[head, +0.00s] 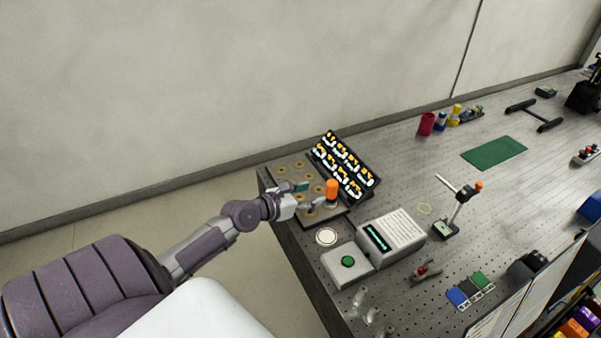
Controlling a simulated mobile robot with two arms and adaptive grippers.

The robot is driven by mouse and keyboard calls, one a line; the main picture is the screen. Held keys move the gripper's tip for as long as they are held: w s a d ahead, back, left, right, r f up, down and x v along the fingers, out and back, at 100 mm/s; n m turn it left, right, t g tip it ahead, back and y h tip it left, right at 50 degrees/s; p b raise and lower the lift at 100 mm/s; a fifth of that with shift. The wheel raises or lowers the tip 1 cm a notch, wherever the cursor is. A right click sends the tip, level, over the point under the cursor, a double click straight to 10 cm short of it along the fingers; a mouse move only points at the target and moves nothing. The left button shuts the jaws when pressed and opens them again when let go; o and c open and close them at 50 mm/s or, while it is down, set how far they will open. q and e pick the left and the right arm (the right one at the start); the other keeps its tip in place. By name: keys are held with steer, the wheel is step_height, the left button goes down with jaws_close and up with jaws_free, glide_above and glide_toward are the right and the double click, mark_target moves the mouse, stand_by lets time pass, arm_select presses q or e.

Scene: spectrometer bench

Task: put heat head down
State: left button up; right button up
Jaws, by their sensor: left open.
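An orange cylinder (331,189), which looks like the heat head, stands upright at the right edge of a brown tray (284,171) with several round holes. My left gripper (315,195) is open beside the orange cylinder, on its left, over the tray. The view is too small to tell whether its fingers touch the cylinder. The cylinder's lower end is partly hidden by the gripper. My right gripper is not in view.
A box with a green button (348,262) and a display unit (391,237) stand in front. A stand (445,229) is further right. Perforated bench around the green mat (494,152) is mostly free.

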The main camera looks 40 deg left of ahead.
arm_select(q)
steer(key=v, duration=0.3)
steer(key=shift+s+r, duration=0.1)
steer(key=shift+s, duration=0.1)
stand_by(0.5)
